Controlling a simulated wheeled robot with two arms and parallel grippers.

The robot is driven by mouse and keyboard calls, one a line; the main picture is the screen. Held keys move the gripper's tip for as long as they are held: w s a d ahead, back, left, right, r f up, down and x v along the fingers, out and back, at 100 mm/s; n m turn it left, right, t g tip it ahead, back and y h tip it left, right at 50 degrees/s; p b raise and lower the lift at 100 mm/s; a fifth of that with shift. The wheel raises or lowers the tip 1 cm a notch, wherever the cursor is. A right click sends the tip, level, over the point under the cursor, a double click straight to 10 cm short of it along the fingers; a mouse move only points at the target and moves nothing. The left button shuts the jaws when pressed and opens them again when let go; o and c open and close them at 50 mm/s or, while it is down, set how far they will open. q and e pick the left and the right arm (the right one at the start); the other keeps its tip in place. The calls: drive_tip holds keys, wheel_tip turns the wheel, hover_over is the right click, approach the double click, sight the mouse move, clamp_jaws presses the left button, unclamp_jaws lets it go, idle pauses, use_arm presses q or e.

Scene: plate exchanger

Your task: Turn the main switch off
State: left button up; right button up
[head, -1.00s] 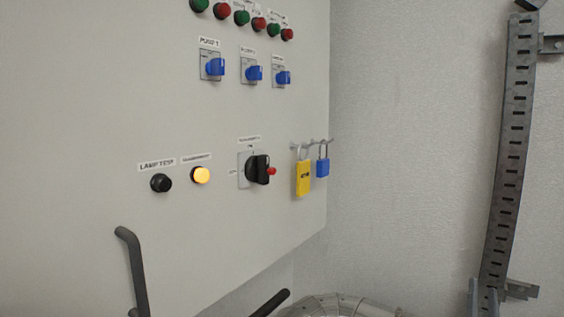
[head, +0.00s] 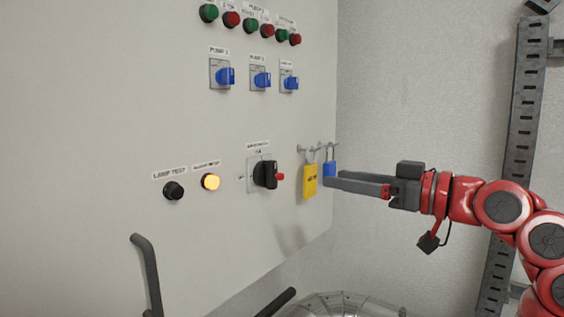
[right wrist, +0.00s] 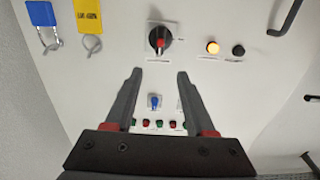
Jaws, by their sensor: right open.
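The main switch (head: 265,174) is a black rotary knob with a red tip on a light square plate, low on the grey cabinet front. It also shows in the right wrist view (right wrist: 160,40), upside down, just beyond the fingertips. My right gripper (head: 332,181) comes in from the right, in front of the padlocks and to the right of the switch. In the right wrist view its two dark fingers (right wrist: 160,72) are spread with nothing between them. It is apart from the switch. My left gripper is not in view.
A yellow padlock (head: 310,181) and a blue padlock (head: 329,163) hang from hooks beside the switch. A lit amber lamp (head: 211,182) and a black button (head: 174,191) are to its left. Blue selector switches (head: 261,80) are above. A dark handle (head: 146,270) stands out lower left.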

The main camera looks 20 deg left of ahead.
sight(276, 167)
drive_tip(key=p+x, duration=0.5)
drive_tip(key=x, duration=0.7)
drive_tip(key=shift+w+a+r, duration=0.1)
drive_tip(key=shift+a+r, duration=0.05)
drive_tip(key=shift+a, duration=0.2)
drive_tip(key=shift+w+a+p, duration=0.15)
drive_tip(key=shift+a+p, duration=0.25)
drive_tip(key=shift+a, duration=0.1)
clamp_jaws()
